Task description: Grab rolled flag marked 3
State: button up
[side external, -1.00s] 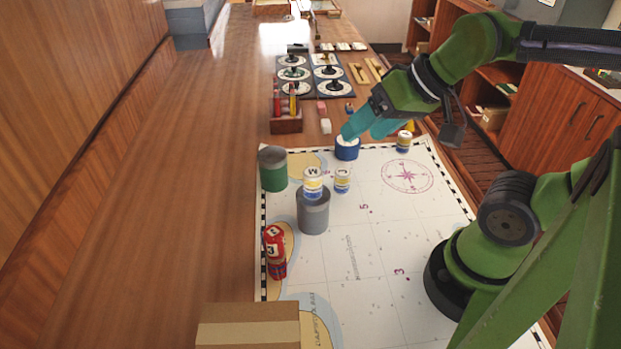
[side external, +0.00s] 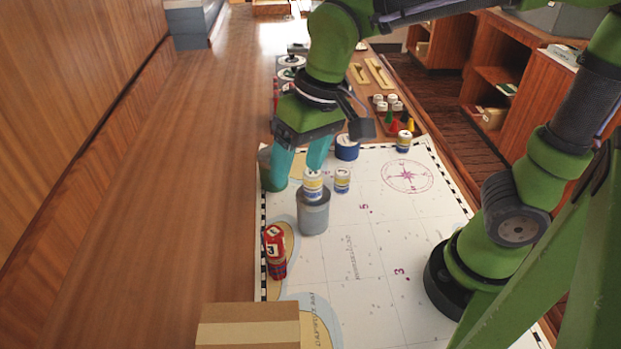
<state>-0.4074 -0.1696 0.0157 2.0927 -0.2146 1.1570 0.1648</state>
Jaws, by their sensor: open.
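The red rolled flag marked 3 (side external: 274,248) stands upright at the left edge of the chart, with a white label on its side and a plaid lower part. My gripper (side external: 298,172) is open and empty, fingers pointing down. It is farther back than the red flag and apart from it, near the green can (side external: 268,172) and a white, yellow and blue roll (side external: 313,185) in the grey can (side external: 313,213). Whether a finger touches either is unclear.
A similar roll (side external: 342,180) stands right of the grey can. A blue roll (side external: 347,148) and another small roll (side external: 404,141) stand farther back. A cardboard box (side external: 248,325) is at the front left. The wooden table left of the chart (side external: 385,230) is clear.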

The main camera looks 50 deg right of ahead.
jog(key=g+h, duration=0.1)
jog(key=g, duration=0.1)
send_over(271, 229)
jog(key=f, duration=0.1)
jog(key=m+h, duration=0.1)
jog(key=m, duration=0.1)
notch_tip(271, 229, down, 10)
jog(key=shift+f, duration=0.1)
jog(key=shift+s+f, duration=0.2)
jog(key=shift+f, duration=2.45)
jog(key=c, duration=1.1)
jog(key=shift+c, duration=0.2)
jog(key=shift+r, duration=0.15)
